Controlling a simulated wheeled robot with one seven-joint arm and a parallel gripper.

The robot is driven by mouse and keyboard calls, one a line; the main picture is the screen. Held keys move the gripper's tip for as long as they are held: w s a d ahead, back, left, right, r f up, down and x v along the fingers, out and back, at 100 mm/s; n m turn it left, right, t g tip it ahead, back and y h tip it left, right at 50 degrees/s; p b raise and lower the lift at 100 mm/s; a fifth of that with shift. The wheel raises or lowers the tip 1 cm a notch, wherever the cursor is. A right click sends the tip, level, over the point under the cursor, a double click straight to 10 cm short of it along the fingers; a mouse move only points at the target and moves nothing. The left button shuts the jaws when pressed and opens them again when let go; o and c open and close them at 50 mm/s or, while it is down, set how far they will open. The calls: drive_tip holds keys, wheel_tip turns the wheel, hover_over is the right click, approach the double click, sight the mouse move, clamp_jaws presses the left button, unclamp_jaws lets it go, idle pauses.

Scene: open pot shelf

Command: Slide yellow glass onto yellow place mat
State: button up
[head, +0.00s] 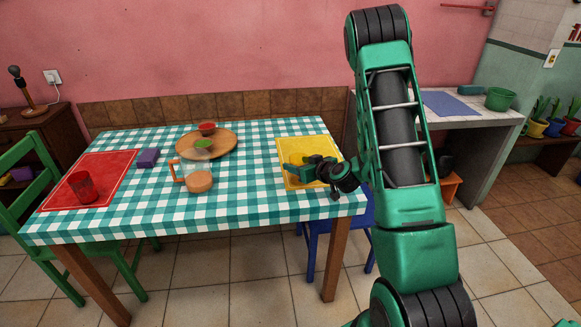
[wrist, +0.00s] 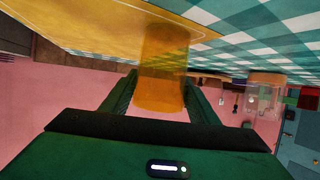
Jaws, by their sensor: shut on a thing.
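The yellow glass (wrist: 160,75) is see-through amber and stands between the two fingers of my gripper (wrist: 160,103) in the wrist view, which is upside down. My gripper is shut on it. The base of the glass meets the yellow place mat (wrist: 85,22), inside its pale border line. There I cannot make out the glass against the mat and the green fingers.
Checked cloth is free between jug and yellow mat.

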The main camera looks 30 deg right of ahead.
drive_tip(key=shift+s+d, duration=0.2)
drive_tip(key=shift+d, duration=0.55)
drive_tip(key=shift+s+d, duration=0.2)
drive_tip(key=shift+d, duration=0.55)
drive_tip(key=o, duration=1.2)
drive_tip(key=shift+s, duration=0.15)
